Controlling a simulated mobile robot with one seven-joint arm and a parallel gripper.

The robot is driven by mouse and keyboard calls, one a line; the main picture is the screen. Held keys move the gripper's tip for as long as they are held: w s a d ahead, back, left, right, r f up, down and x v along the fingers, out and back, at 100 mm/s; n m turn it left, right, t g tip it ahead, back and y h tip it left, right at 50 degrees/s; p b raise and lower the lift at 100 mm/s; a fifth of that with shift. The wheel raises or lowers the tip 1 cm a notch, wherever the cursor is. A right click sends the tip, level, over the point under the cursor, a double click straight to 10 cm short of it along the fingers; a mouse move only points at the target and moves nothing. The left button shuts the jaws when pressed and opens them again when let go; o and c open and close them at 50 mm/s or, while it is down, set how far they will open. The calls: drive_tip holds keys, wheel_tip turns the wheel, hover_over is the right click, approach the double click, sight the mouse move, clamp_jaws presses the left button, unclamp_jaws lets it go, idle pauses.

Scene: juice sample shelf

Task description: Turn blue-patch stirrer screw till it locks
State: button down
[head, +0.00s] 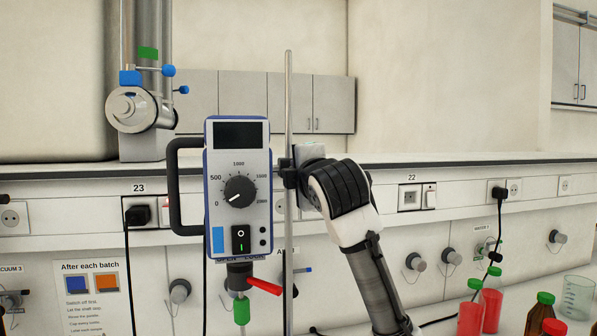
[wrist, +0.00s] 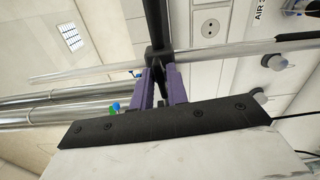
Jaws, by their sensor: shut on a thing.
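The stirrer (head: 239,185) has a grey face, a dark display, a dial, a switch and a blue patch (head: 218,240) at its lower left. It stands against an upright metal rod (head: 289,100) with a black clamp (head: 288,178) on it. My gripper (head: 300,172) is at the clamp, just right of the rod; its fingertips are mostly hidden in the head view. In the wrist view my gripper (wrist: 161,82) has its two purple fingers closed on a black part, the screw (wrist: 158,76), beside the clamp (wrist: 158,52). How far the screw is turned cannot be seen.
A red lever (head: 264,286) and a green sleeve (head: 241,311) are below the stirrer. A black handle (head: 180,190) juts out at its left. Red-filled bottles (head: 490,310), a brown bottle (head: 540,315) and a beaker (head: 577,297) stand at lower right. The wall behind carries sockets and valves.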

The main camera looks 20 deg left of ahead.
drive_tip(key=shift+m, duration=0.6)
drive_tip(key=c, duration=1.4)
unclamp_jaws()
drive_tip(key=shift+d, duration=0.1)
drive_tip(key=b+v, duration=0.5)
drive_tip(key=v, duration=0.8)
drive_tip(key=shift+s+d, duration=0.25)
drive_tip(key=shift+s, duration=0.1)
